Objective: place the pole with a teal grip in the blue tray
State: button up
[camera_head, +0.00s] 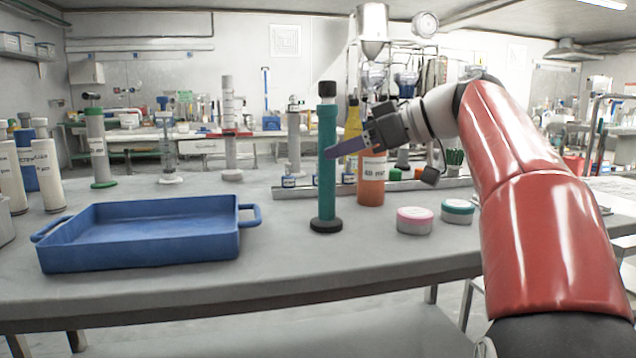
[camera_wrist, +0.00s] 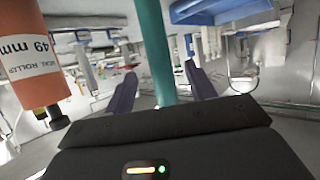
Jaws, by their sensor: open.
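The pole with a teal grip (camera_head: 327,165) stands upright on the table on a dark round base, with a dark cap on top. The blue tray (camera_head: 140,257) lies to its left on the table and is empty as far as I can see. My gripper (camera_head: 335,152) is at the pole's upper half, coming from the right. In the wrist view the teal pole (camera_wrist: 155,50) runs between the two open purple fingers (camera_wrist: 160,90), with gaps visible on both sides. The blue tray also shows at the top of the wrist view (camera_wrist: 225,12).
Two small round tins (camera_head: 414,220) (camera_head: 457,211) sit further right. Several cylinders and bottles stand at the back left. The table between pole and tray is clear.

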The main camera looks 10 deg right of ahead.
aim_at(327, 168)
jog(key=x, duration=0.6)
jog(key=shift+a, duration=0.15)
jog(key=shift+w, duration=0.1)
jog(key=shift+c, duration=0.2)
grip_shut()
